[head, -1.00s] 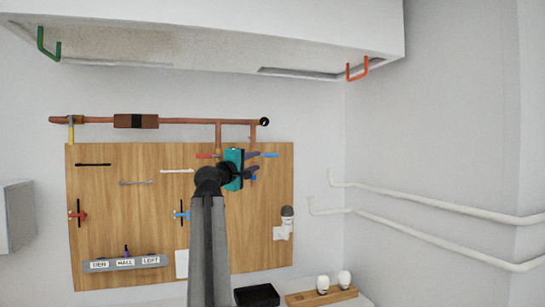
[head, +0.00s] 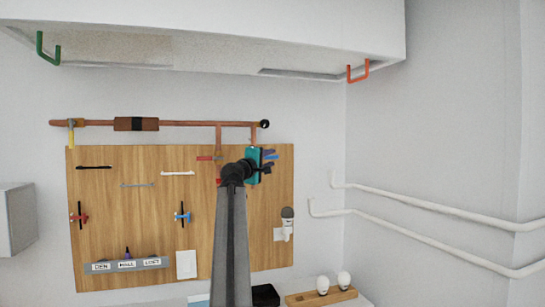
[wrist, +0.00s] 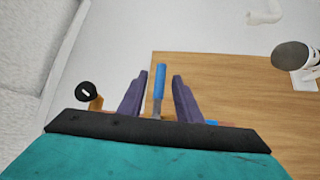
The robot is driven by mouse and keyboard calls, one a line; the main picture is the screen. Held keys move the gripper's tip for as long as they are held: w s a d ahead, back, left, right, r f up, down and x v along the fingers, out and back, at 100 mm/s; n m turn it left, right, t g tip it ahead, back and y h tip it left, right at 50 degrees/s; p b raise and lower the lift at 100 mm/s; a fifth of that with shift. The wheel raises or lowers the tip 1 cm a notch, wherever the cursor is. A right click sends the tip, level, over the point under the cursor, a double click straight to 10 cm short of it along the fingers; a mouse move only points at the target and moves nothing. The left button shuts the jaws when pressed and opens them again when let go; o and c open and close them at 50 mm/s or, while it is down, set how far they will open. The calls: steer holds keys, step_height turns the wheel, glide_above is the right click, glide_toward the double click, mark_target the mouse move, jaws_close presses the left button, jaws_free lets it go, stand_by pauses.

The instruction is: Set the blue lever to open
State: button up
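The blue lever (head: 271,157) sticks out to the right from the copper pipe at the upper right of the wooden board. In the wrist view the blue lever (wrist: 159,83) lies between the two purple fingers. My gripper (head: 271,159) has a teal body and purple fingers. In the wrist view my gripper (wrist: 160,97) is open, with one finger on each side of the lever and visible gaps to both. The teal body hides the valve at the lever's base in the head view.
A red lever (head: 205,158) points left on the neighbouring pipe. A black pipe end (wrist: 86,93) and another small blue part (wrist: 214,123) sit close to the fingers. A grey-topped white fitting (head: 287,222) is lower right. Overhead, a white cabinet (head: 250,30) has coloured hooks.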

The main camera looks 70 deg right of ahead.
steer(key=shift+s+d+r, duration=0.15)
steer(key=shift+d, duration=1.15)
steer(key=shift+c, duration=0.2)
jaws_close()
